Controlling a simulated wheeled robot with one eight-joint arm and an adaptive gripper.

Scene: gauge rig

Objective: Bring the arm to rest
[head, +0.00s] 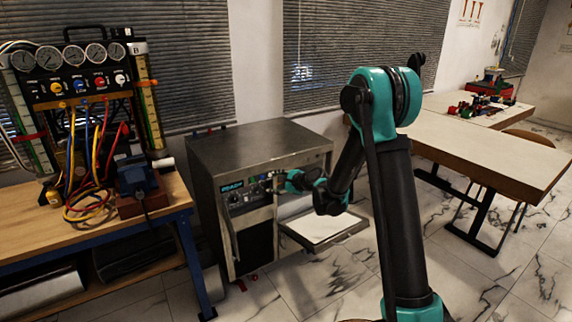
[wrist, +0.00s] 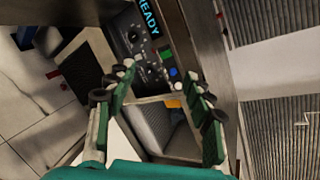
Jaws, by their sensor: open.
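My gripper (wrist: 162,82) is open in the wrist view. Its two green-padded fingers stand apart with nothing between them. Beyond them are a dark control panel (wrist: 150,55) with a lit "READY" display and coloured buttons, and a pale-framed opening (wrist: 180,158). In the head view my teal and black arm (head: 400,200) is bent and reaches left to the front of a grey metal cabinet (head: 250,145). The gripper end is small there, close to the panel, and its fingers are hard to make out. I cannot tell whether it touches the cabinet.
A pale flap or tray (head: 330,230) juts out low from the cabinet's front, below my forearm. A workbench (head: 90,230) with a gauge rig (head: 75,80) and hoses stands left. A table (head: 480,155) stands right.

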